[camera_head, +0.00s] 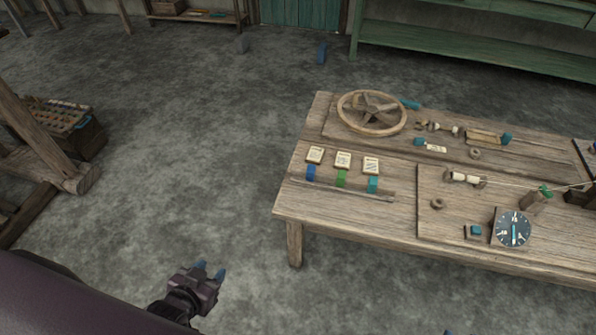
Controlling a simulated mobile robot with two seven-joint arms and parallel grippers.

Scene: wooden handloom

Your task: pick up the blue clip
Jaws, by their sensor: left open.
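The blue clip (311,173) lies on the wooden table near its left end, just below a small pale card. A green clip (341,178) and a teal clip (373,185) lie to its right, each below its own card. My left gripper (210,270) is open and empty, over the floor in front of the table's left end, well apart from the blue clip. A small blue tip at the bottom edge may be part of my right gripper (448,332); the rest is out of frame.
A thin rod (345,191) lies along the table (300,207) in front of the clips. A wooden wheel (372,113) lies behind the cards. A dial (513,229) is at the right. Open floor lies left of the table.

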